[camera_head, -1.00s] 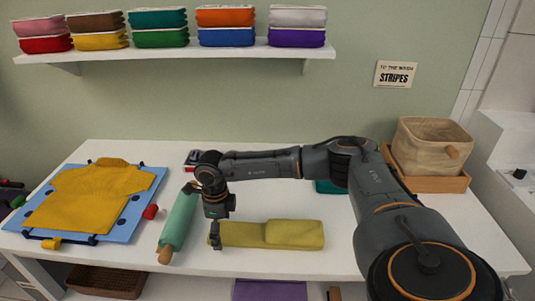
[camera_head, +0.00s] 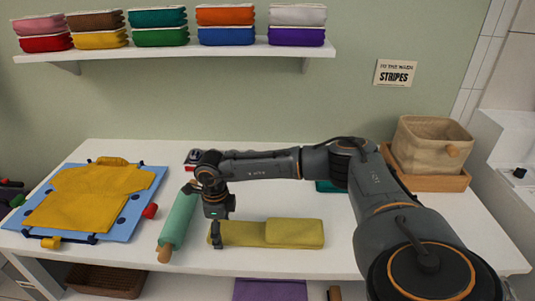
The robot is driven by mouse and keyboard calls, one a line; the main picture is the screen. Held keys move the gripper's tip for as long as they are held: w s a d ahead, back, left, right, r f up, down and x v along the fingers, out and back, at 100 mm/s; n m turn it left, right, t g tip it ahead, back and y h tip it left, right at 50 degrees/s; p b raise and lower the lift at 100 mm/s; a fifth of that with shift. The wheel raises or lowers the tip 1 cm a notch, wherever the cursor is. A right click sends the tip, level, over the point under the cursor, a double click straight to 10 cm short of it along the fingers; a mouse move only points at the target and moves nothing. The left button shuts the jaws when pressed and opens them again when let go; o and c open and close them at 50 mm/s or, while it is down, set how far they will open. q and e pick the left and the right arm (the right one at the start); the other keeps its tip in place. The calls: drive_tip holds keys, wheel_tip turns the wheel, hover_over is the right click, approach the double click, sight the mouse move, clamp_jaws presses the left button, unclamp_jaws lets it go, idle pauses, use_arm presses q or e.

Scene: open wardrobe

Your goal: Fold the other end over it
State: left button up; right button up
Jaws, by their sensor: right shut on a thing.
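An olive-yellow cloth (camera_head: 240,233) lies as a long flat strip near the table's front edge. Its right part (camera_head: 294,233) is a thicker folded layer lying on the strip; its left part is thinner. My right gripper (camera_head: 215,243) points down at the strip's left end and is shut on that end. The cloth's left end still lies low, at about table height. My left gripper is not in view.
A teal roller with wooden handles (camera_head: 178,222) lies just left of my right gripper. A yellow garment (camera_head: 80,205) lies on a blue board (camera_head: 126,222) at left. A beige basket (camera_head: 425,146) stands back right. Folded cloths (camera_head: 225,37) fill the shelf above.

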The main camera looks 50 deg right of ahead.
drive_tip(key=shift+s+d, duration=0.1)
idle(0.4)
drive_tip(key=shift+d+r+t+y, duration=0.1)
drive_tip(key=shift+r+t+y, duration=0.4)
drive_tip(key=shift+t, duration=0.1)
drive_tip(key=shift+r+b, duration=0.3)
drive_tip(key=shift+r, duration=0.05)
drive_tip(key=shift+r+t+y, duration=0.3)
drive_tip(key=shift+t, duration=0.1)
